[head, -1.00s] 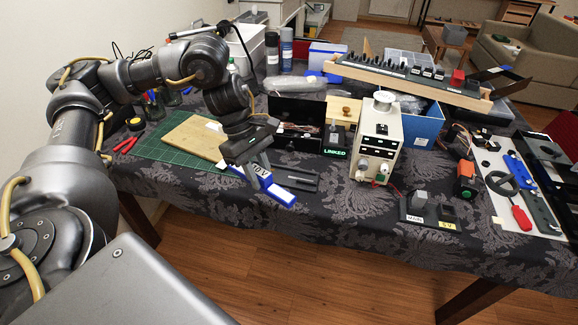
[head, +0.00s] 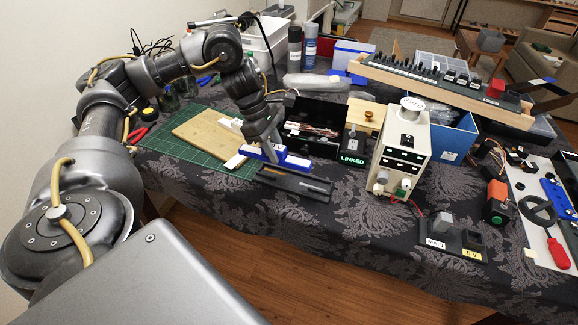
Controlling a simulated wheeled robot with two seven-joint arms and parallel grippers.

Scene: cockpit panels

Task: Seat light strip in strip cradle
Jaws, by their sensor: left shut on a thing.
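The strip runs roughly along the long side of the strip cradle (head: 293,184), a dark grey tray near the front of the table. In the picture the strip shows just behind and above the cradle, apart from its slot. I cannot tell its exact height. The gripper fingers hide part of the strip. My right gripper is not in view.
A black open box (head: 313,126) stands behind the strip, with a dark "LINKED" block (head: 353,147) beside it. A cream power unit (head: 402,150) stands to the right. A wooden board (head: 205,134) lies on the green mat (head: 168,148) at left. Patterned cloth is clear in front.

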